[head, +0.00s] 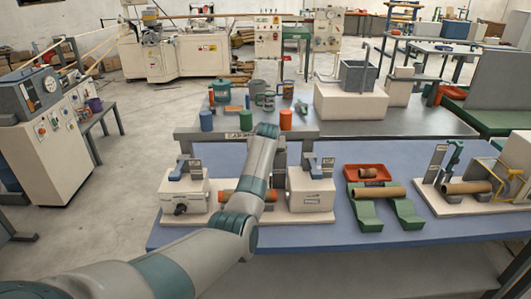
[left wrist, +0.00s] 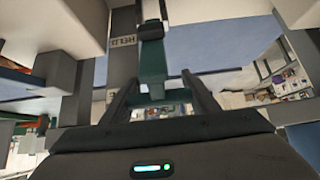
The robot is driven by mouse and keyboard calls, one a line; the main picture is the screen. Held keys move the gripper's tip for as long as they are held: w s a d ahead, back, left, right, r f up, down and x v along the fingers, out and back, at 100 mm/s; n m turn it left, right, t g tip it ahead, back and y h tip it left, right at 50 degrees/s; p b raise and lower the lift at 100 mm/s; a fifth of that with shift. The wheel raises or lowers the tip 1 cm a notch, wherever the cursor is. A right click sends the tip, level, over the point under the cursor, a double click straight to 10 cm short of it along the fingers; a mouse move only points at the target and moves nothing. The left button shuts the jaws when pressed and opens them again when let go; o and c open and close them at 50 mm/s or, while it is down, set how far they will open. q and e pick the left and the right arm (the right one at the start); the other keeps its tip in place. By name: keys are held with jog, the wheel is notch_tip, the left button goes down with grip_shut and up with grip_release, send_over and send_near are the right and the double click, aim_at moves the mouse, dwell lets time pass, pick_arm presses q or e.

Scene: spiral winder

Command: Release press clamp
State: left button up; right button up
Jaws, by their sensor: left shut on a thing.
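In the head view my left arm reaches over the blue bench, and its wrist hides my left gripper. In the left wrist view my left gripper (left wrist: 163,98) has its two dark fingers either side of a teal-green clamp part (left wrist: 152,62) and is shut on it. The clamp part carries a dark block. A dark plate with the word HELD (left wrist: 122,42) stands beside it. In the head view a brown tube (head: 231,196) lies between two white housings (head: 186,190), (head: 311,192), partly behind my arm. My right gripper is in neither view.
Right of the housings, green cradles (head: 364,212) hold a brown tube (head: 379,194), with a red tray (head: 383,171) behind. A white-based fixture (head: 437,205) stands at the right. Cups and canisters crowd the grey table (head: 345,129) behind. The bench's front strip (head: 330,236) is clear.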

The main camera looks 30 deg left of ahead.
pick_arm(q)
jog(key=shift+s+d+f, duration=0.1)
jog(key=shift+s+f, duration=0.15)
jog(key=shift+f, duration=0.45)
jog(key=o, duration=1.5)
jog(key=shift+w, duration=0.1)
jog(key=b+v, duration=0.4)
jog(key=v, duration=1.3)
jog(key=shift+w+r, duration=0.2)
jog(key=shift+w, duration=0.05)
